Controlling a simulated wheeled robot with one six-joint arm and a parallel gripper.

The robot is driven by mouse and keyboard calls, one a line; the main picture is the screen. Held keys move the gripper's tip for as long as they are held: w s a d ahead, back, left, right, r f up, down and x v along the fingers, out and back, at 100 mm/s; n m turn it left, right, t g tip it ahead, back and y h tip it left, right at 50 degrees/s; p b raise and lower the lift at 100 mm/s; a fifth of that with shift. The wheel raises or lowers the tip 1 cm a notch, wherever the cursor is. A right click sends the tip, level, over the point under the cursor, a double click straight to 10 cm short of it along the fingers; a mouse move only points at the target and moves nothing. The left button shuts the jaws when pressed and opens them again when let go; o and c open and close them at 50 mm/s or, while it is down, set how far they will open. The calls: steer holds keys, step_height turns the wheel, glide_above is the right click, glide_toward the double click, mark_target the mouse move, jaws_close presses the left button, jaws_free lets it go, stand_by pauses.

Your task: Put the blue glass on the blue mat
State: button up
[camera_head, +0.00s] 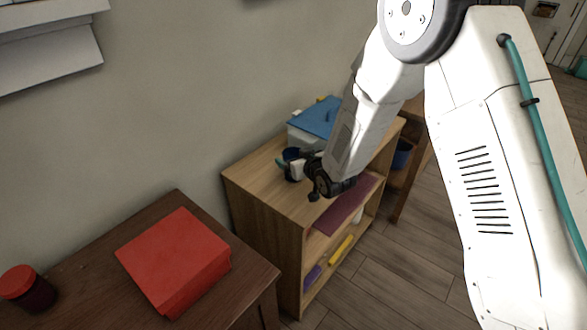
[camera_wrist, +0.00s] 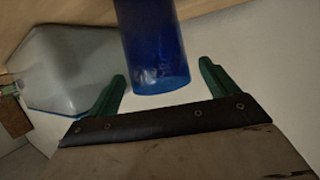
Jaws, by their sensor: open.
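The blue glass (camera_wrist: 152,45) fills the top middle of the wrist view, its near end close to my gripper (camera_wrist: 163,82). The two green fingers are spread apart on either side of the line to the glass, with a gap to each. In the head view my gripper (camera_head: 298,166) is low over the top of the wooden shelf unit, at its wall side. A small dark blue shape (camera_head: 291,154) beside it appears to be the glass, partly hidden by the gripper. I cannot make out a blue mat for sure.
A pale box with a blue lid (camera_head: 318,118) stands behind my gripper on the wooden shelf unit (camera_head: 262,171). A red box (camera_head: 174,258) and a red-lidded jar (camera_head: 27,289) stand on a dark table at left. A blue container (camera_head: 402,154) sits further right.

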mark_target(289, 154)
steer(key=x, duration=0.3)
steer(key=shift+w+a+f, duration=0.15)
steer(key=shift+w+f, duration=0.05)
steer(key=shift+w, duration=0.05)
steer(key=c, duration=1.3)
